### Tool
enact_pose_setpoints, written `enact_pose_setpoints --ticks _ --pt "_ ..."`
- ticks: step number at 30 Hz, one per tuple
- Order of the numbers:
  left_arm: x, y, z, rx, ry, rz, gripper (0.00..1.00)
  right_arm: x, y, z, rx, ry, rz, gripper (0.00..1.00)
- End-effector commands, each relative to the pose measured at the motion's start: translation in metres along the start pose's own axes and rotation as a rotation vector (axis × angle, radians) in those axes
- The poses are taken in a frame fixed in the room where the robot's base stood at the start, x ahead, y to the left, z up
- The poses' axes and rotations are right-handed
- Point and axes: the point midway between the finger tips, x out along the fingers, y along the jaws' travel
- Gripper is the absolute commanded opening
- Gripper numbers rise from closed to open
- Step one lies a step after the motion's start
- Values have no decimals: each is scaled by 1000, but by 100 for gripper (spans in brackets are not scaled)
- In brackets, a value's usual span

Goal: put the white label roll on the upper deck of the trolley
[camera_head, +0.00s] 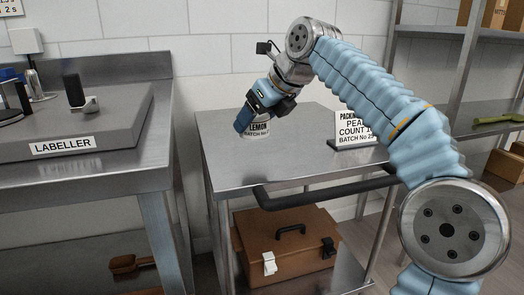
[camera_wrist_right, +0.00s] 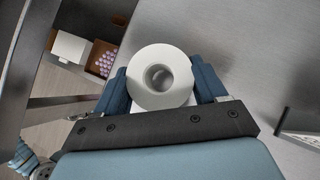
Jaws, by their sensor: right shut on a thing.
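The white label roll (camera_wrist_right: 162,78) sits between the two blue fingers of my right gripper (camera_wrist_right: 163,88) in the wrist view, its hollow core facing the camera. In the head view, my right gripper (camera_head: 262,113) points down over the trolley's steel upper deck (camera_head: 245,168), towards its back left. My left gripper is not in view.
A packing sign (camera_head: 354,128) stands on the deck at the right. A black handle (camera_head: 325,190) runs along the front edge. A brown case (camera_head: 288,248) is on the lower deck. The labeller bench (camera_head: 80,170) is at left. The deck's front is clear.

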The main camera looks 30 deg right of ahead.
Motion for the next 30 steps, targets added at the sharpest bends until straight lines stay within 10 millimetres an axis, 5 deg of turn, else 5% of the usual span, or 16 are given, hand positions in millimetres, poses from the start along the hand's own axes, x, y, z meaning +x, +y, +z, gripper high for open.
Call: enact_pose_setpoints --ticks 15,27,28,30 --pt "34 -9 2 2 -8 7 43 51 -25 -35 1 -1 0 16" --pt "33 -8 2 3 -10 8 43 53 -24 -37 0 -1 0 16" --pt "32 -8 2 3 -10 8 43 52 -24 -36 0 -1 0 76" --pt "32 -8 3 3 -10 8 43 52 -24 -36 0 -1 1 86"
